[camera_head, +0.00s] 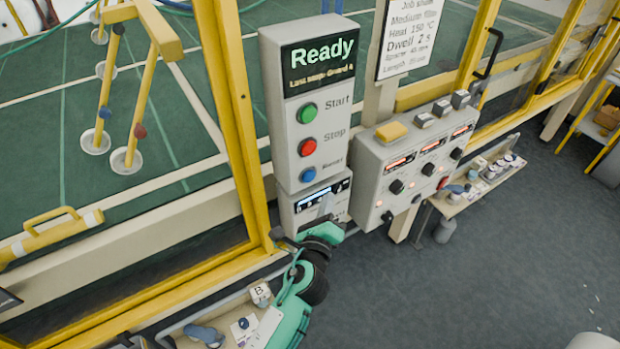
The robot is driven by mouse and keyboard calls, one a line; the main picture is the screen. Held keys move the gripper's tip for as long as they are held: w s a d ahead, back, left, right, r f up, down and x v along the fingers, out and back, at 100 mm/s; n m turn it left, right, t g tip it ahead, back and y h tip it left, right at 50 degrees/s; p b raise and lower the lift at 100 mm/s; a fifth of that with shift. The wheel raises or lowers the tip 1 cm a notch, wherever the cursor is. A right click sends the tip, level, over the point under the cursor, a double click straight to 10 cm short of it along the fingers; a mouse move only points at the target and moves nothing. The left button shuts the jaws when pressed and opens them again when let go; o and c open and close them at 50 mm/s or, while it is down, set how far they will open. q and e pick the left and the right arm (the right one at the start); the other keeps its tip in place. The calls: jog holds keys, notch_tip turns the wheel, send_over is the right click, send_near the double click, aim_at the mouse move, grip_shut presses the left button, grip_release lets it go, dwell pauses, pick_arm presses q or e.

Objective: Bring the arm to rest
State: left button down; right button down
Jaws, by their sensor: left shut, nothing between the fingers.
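My left arm, green and black, comes up from the bottom of the head view. Its left gripper (326,205) is shut and empty, in front of the small grey unit (301,212) with a lit display. I cannot tell whether the fingertips touch that unit. Above it stands the grey control panel (273,110), whose screen (320,53) reads "Ready". The panel has a green Start button (307,112), a red Stop button (307,147) and a blue button (308,174). My right gripper is not in view.
A dial box (372,180) with knobs and a yellow button stands right of the panel. A yellow-framed enclosure (232,120) runs behind. A shelf with small parts (468,200) is at the right. Another shelf (175,328) lies under my arm. The grey floor (480,280) at right is open.

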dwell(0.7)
